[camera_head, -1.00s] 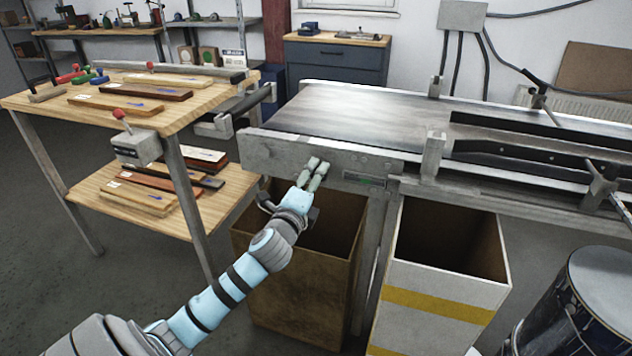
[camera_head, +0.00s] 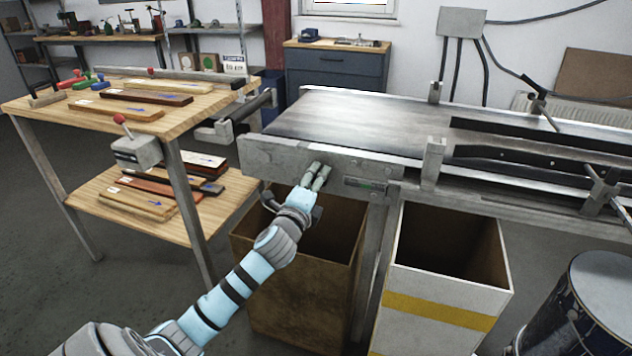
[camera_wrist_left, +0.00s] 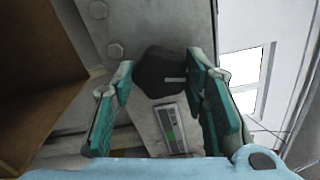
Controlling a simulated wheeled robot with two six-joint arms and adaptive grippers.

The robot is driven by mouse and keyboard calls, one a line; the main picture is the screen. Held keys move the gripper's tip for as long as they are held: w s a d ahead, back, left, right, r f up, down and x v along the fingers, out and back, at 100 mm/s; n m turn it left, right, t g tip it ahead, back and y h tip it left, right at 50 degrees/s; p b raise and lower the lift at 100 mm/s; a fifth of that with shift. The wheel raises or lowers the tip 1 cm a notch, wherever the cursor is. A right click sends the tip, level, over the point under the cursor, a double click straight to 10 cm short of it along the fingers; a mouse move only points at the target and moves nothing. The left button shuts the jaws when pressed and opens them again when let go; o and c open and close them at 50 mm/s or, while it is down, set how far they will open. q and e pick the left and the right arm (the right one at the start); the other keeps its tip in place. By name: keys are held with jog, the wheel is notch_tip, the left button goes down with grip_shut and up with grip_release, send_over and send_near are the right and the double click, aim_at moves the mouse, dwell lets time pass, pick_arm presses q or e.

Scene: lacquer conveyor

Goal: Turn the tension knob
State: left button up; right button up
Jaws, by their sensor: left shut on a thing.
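The tension knob (camera_wrist_left: 160,72) is a dark, many-sided knob with a pale line on its face, mounted on the grey conveyor side plate. It shows in the left wrist view between the two teal fingers of my left gripper (camera_wrist_left: 163,85). The gripper is shut on it. In the head view my left gripper (camera_head: 316,176) reaches the side plate (camera_head: 270,156) at the conveyor's end, and the knob is hidden there behind the fingers. A small green-marked scale (camera_wrist_left: 171,128) sits beside the knob. My right gripper is not in view.
A brown open bin (camera_head: 290,275) stands below the plate under my left arm. A white bin with a yellow band (camera_head: 440,305) stands to its right. A blue drum (camera_head: 570,310) is at the far right. A wooden table (camera_head: 75,111) with boards is at the left.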

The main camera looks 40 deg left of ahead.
pick_arm(q)
jog(key=shift+n, duration=0.4)
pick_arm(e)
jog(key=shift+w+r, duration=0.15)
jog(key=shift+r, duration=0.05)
pick_arm(q)
jog(key=shift+n+p, duration=0.4)
jog(key=shift+n, duration=7.5)
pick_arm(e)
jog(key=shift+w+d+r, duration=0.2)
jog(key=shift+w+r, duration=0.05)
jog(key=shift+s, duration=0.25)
pick_arm(q)
jog(key=o, duration=1.1)
jog(key=shift+o, duration=0.2)
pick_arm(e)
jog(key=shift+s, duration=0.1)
